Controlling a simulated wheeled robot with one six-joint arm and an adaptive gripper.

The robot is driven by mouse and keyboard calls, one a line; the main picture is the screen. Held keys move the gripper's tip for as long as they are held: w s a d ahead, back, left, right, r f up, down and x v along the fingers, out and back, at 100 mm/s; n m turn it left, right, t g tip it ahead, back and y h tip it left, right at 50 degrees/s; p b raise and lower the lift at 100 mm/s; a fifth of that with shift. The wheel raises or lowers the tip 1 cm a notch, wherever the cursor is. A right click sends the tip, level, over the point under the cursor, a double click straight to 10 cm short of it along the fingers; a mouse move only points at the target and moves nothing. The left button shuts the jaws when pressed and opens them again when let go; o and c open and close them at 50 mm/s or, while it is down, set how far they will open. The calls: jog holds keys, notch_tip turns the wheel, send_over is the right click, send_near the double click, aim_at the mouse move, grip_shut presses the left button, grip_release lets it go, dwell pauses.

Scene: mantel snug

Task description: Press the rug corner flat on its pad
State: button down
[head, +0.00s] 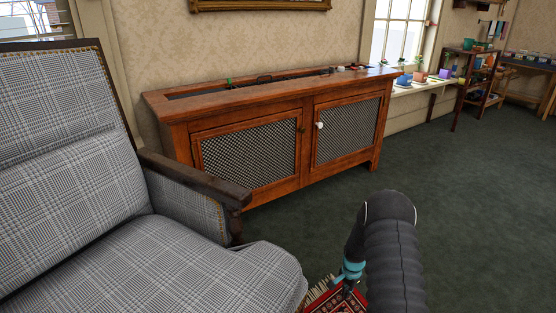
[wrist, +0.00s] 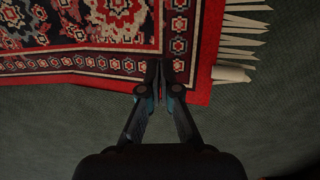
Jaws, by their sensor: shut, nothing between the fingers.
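The red patterned rug (wrist: 110,62) with a dark flowered border fills the upper part of the wrist view. Its corner (wrist: 203,92) lies just right of my fingertips, and pale fringe (wrist: 240,25) runs along its right edge. My gripper (wrist: 161,66) is shut and empty, its tips over the border near the corner. I cannot tell whether the tips touch the rug. A small cream piece (wrist: 231,73) sticks out at the corner's right edge; I cannot tell whether it is the pad. In the head view my gripper (head: 347,286) is low, above a visible bit of rug (head: 322,305).
A plaid armchair (head: 170,260) stands close on the left, beside the rug. A wooden cabinet (head: 250,110) with mesh doors is against the wall. Green carpet (head: 470,200) is open to the right. A shelf (head: 478,85) stands at the far right.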

notch_tip(320, 180, up, 5)
jog(key=shift+r+p, duration=0.1)
jog(key=shift+p, duration=0.95)
jog(key=s+a+r+n+g, duration=0.15)
jog(key=s+n, duration=0.25)
jog(key=s, duration=0.4)
jog(key=s+a+r+n+t+p, duration=0.1)
jog(key=s+a+r+n+t, duration=0.1)
jog(key=s+r, duration=0.7)
jog(key=s+a+r+n+t+p, duration=0.2)
jog(key=s+r, duration=0.7)
jog(key=r, duration=1.6)
jog(key=s+a+r+n+t+p, duration=0.1)
jog(key=s+a+r+n+t, duration=0.2)
jog(key=s+r, duration=0.6)
notch_tip(320, 180, up, 8)
jog(key=shift+a, duration=0.65)
